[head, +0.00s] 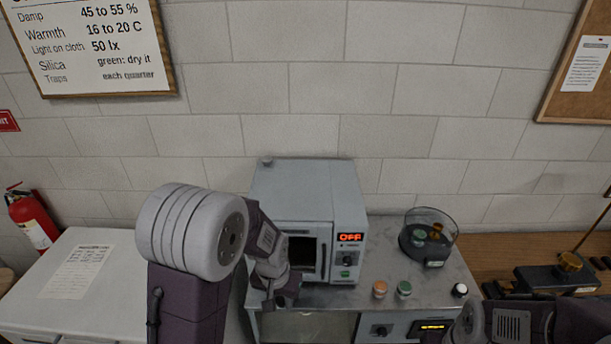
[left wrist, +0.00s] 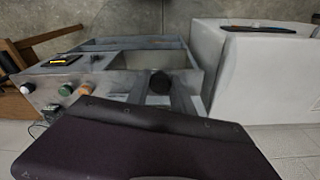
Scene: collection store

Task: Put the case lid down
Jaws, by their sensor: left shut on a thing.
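My left gripper (head: 283,296) is at the lower left front corner of the grey oven-like unit, above the counter's front edge. In the left wrist view its fingers (left wrist: 172,95) are closed around a small dark rounded part (left wrist: 159,82), which looks like the knob of the case lid. The lid's pane is hard to make out. A grey case with a pale inside (head: 305,326) is set in the counter front below the gripper; its open frame also shows in the left wrist view (left wrist: 128,44). My right arm shows at the lower right, its fingers out of sight.
The oven-like unit (head: 304,196) reads OFF. A white cabinet (head: 72,262) stands left.

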